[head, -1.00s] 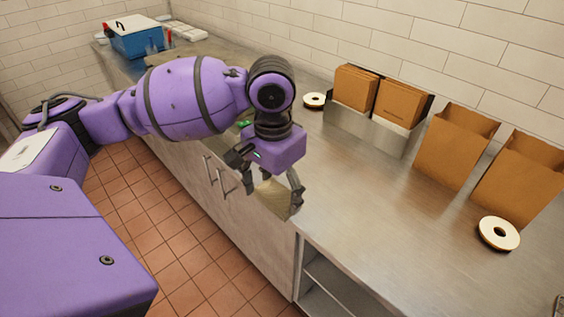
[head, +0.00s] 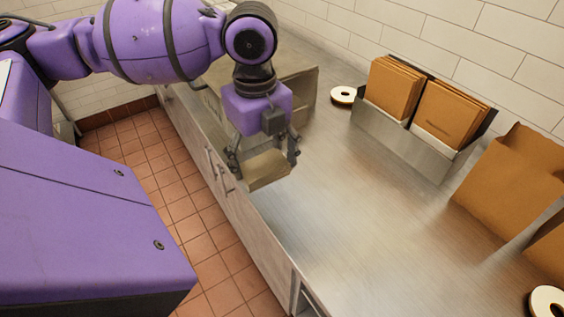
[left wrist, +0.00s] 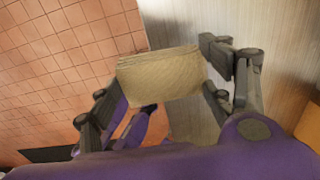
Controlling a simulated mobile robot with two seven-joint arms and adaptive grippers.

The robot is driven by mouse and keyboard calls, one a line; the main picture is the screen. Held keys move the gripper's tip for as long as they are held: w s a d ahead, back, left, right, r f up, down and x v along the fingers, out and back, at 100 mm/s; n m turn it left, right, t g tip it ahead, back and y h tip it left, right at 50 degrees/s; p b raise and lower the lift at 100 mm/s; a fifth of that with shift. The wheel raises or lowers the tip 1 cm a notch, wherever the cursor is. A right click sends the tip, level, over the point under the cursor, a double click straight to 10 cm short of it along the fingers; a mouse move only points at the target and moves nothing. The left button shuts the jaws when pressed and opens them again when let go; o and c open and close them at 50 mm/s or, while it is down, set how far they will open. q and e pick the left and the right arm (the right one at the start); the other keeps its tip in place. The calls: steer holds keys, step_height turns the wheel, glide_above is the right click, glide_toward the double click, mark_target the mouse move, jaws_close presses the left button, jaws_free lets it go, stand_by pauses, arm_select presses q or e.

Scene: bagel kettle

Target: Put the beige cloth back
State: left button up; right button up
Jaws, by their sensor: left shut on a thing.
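The beige cloth (head: 266,171) is folded into a small pad and hangs low in my left gripper (head: 265,153). The gripper points down and is shut on it, above the front edge of the steel counter (head: 340,215). In the left wrist view the cloth (left wrist: 160,74) sits between the fingers of my left gripper (left wrist: 165,85), with floor tiles and the counter beyond it. I cannot tell whether the cloth touches the counter. My right gripper is not in view.
A boxy grey-tan thing (head: 306,88) stands behind my left gripper, partly hidden. A steel holder (head: 388,133) with brown bags (head: 450,115), a tape-like roll (head: 343,95) and a standing paper bag (head: 508,180) line the wall side. The middle of the counter is clear.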

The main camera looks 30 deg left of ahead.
arm_select(q)
steer(key=w+a+f, duration=0.1)
steer(key=w+f, duration=0.1)
steer(key=w, duration=0.1)
steer(key=w+a+f, duration=0.1)
steer(key=w+f, duration=0.2)
steer(key=w+a+f+b, duration=0.1)
steer(key=w+f, duration=0.1)
steer(key=w, duration=0.1)
steer(key=shift+w+a+f, duration=0.2)
steer(key=shift+w+f, duration=0.05)
steer(key=shift+w, duration=0.1)
steer(key=shift+w+a+f, duration=0.2)
steer(key=shift+w+f, duration=0.35)
steer(key=shift+f, duration=0.05)
steer(key=f, duration=0.3)
steer(key=shift+w+a+f, duration=0.1)
steer(key=shift+w+f, duration=0.1)
steer(key=shift+f, duration=0.05)
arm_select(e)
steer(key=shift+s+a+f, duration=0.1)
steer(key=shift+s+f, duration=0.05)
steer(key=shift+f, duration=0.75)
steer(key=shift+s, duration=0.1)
